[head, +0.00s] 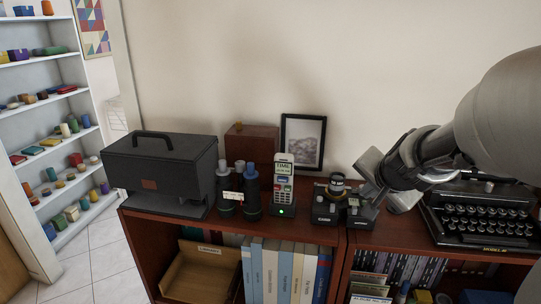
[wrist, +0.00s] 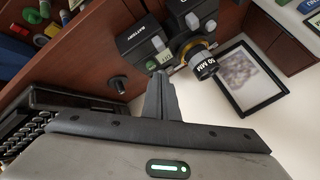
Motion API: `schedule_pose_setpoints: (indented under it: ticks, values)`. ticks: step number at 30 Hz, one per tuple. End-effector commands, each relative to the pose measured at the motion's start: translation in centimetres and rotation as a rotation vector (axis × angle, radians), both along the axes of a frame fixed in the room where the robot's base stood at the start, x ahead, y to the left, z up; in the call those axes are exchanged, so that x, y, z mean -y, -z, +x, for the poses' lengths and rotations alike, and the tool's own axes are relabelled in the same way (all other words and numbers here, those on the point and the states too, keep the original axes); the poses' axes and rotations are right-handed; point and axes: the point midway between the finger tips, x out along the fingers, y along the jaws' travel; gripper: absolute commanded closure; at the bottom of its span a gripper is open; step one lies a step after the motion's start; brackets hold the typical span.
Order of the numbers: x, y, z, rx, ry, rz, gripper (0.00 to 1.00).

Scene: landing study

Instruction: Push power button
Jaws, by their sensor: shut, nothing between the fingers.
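My gripper (wrist: 161,82) is shut and empty, its fingers together in the wrist view. In the head view my gripper (head: 356,212) points down beside a group of black camera parts (head: 326,205) on the shelf top. The wrist view shows a black block labelled BATTERY (wrist: 145,40) and a round lens marked 50 MM (wrist: 204,66) just beyond my fingertips. I cannot tell whether the fingers touch the block. A small dark round piece (wrist: 118,84) shows left of my fingers in the wrist view.
A cordless phone (head: 283,185) with a green light, dark binoculars (head: 241,195) and a black case (head: 160,170) stand to the left. A framed picture (head: 303,142) leans on the wall behind. A typewriter (head: 485,217) stands at the right.

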Motion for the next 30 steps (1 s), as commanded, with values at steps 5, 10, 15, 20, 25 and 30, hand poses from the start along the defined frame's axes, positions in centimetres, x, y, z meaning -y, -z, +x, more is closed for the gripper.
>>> schedule_pose_setpoints:
  ticks: [5,10,15,20,25,30]
  values:
    - [0.0,0.0,0.0,0.0,0.0,0.0,1.0]
    - [0.0,0.2,0.0,0.0,0.0,0.0,1.0]
    - [0.0,0.9,0.0,0.0,-0.001,-0.001,1.0]
    - [0.0,0.9,0.0,0.0,0.0,0.0,1.0]
    - [0.0,0.9,0.0,0.0,0.0,0.0,1.0]
    - [0.0,1.0,0.0,0.0,0.0,0.0,1.0]
